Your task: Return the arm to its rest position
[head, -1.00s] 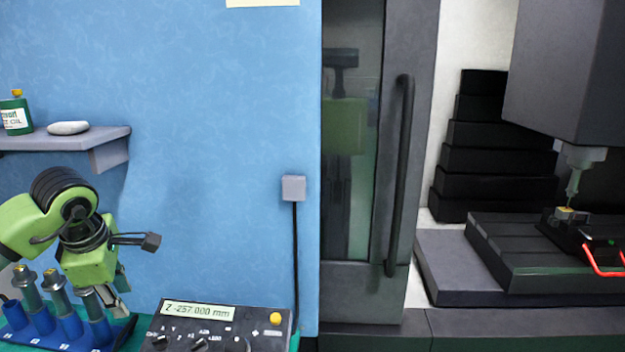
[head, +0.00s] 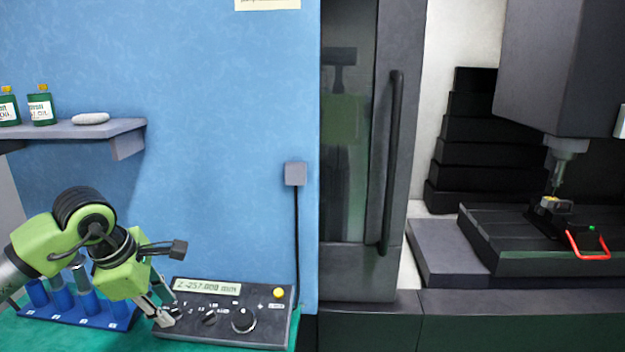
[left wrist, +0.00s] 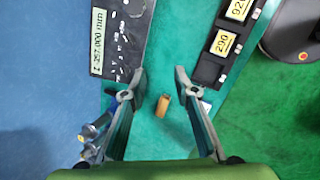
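My left arm is green and reaches over the bench at the lower left of the head view. My left gripper (head: 167,312) points down by the left edge of the control box. In the left wrist view its two fingers (left wrist: 158,76) stand wide apart. A small orange-brown piece (left wrist: 163,105) shows between them; it touches neither finger, and its height above the green surface is hard to judge. My right arm and gripper are not in view.
The control box (head: 222,335) reads Z -257.000 mm. A blue rack (head: 92,302) of holders stands behind and left of my gripper. A shelf (head: 128,145) with bottles hangs above. The left wrist view shows a dark block with yellow labels (left wrist: 222,43). The machine (head: 520,300) stands right.

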